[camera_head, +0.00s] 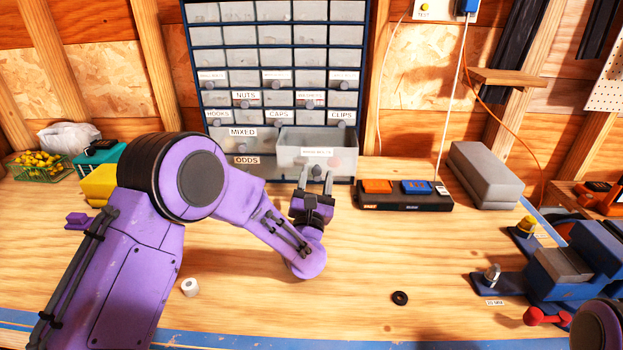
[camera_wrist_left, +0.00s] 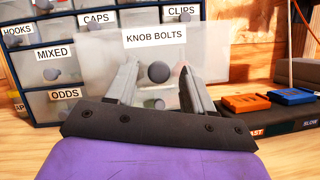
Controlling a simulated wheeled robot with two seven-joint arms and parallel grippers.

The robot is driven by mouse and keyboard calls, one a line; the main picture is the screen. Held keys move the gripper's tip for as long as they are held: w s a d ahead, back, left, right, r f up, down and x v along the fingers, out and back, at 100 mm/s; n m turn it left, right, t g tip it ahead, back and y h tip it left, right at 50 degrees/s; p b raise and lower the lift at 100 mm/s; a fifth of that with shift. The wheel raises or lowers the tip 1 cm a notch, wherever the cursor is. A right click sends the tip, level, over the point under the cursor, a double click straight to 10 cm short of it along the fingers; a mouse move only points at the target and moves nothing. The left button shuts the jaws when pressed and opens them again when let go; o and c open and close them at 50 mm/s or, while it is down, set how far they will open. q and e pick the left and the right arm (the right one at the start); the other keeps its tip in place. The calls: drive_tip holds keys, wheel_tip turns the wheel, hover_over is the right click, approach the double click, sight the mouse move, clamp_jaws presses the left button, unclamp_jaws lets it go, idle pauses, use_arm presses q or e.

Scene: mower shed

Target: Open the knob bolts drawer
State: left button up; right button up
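The knob bolts drawer (camera_head: 290,157) is in the lower right of the cabinet. It stands out past its neighbours, and its open top shows in the head view. Its pale front (camera_wrist_left: 105,52) with the KNOB BOLTS label and round grey knob (camera_wrist_left: 158,72) fills the middle of the left wrist view. My left gripper (camera_head: 317,182) is in front of the drawer. Its two fingers (camera_wrist_left: 158,88) are apart, one on each side of the knob, with a visible gap to it. My right gripper is not in view.
The blue-framed cabinet (camera_head: 186,45) holds many closed drawers, with MIXED and ODDS (camera_head: 247,161) to the left. A black charger (camera_head: 405,204) stands right of the drawer. A black ring (camera_head: 400,298) and white cylinder (camera_head: 190,287) lie on the bench. A blue vise (camera_head: 590,255) is at right.

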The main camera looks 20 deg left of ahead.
use_arm(q)
drive_tip(key=shift+b+v, duration=0.85)
drive_tip(key=shift+v, duration=0.15)
drive_tip(key=s+d+b, duration=0.2)
drive_tip(key=s, duration=0.9)
drive_tip(key=shift+d+r+b, duration=0.15)
drive_tip(key=shift+r+b, duration=0.05)
drive_tip(key=shift+b, duration=0.2)
